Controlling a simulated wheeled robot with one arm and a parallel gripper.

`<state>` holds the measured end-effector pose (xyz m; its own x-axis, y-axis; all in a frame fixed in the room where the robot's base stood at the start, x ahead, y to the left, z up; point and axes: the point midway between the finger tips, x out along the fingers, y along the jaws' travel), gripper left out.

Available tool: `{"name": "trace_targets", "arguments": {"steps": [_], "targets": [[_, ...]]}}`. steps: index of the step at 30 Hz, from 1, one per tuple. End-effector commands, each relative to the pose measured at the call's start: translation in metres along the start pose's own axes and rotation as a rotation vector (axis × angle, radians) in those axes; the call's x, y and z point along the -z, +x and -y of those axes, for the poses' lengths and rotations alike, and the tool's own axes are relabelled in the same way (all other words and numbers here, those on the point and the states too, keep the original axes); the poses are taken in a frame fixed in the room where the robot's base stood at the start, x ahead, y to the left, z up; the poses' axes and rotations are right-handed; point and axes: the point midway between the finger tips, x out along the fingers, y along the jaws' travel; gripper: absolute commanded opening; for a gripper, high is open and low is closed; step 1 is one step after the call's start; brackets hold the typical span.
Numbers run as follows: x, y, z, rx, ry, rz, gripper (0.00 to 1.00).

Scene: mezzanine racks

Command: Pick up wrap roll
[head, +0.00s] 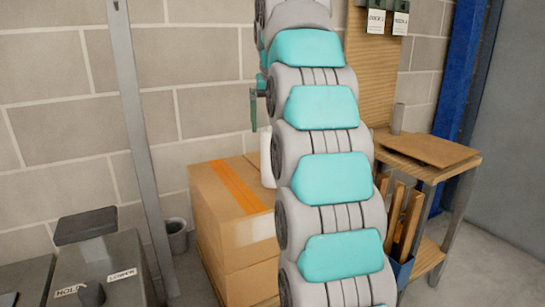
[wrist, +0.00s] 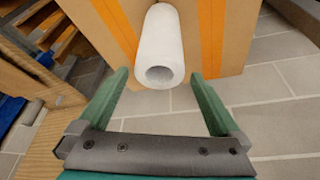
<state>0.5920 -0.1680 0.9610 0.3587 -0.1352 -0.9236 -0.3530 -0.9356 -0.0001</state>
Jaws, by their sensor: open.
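The wrap roll (wrist: 160,42) is a white cylinder with a hollow end facing the camera in the wrist view. It is at the cardboard box with orange tape. In the head view only a white strip of it (head: 266,158) shows above the box, partly hidden behind my arm. My gripper (wrist: 161,76) is open, with its green fingers apart on either side of the roll's near end in the picture. Nothing is held, and I cannot tell whether the fingers touch the roll. One green finger shows beside my arm in the head view.
The cardboard box (head: 225,205) stands on the floor by the block wall. A wooden workbench (head: 440,170) with a brown board (head: 425,149) is at right, a blue bin (head: 400,268) below. A grey post (head: 137,130) and grey cabinets (head: 105,265) are at left.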

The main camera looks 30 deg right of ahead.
Motion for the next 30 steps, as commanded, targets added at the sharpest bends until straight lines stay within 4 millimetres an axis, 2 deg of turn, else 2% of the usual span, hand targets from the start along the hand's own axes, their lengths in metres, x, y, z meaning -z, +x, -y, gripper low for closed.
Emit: {"name": "trace_targets", "arguments": {"steps": [6, 17, 26, 30], "targets": [[-0.001, 0.019, 0.002, 0.003, -0.003, 0.001, 1.0], [-0.003, 0.033, 0.0, 0.001, -0.002, 0.001, 1.0], [-0.006, 0.065, -0.001, 0.0, -0.002, 0.005, 1.0], [-0.005, 0.072, -0.001, 0.001, -0.002, -0.001, 1.0]]}}
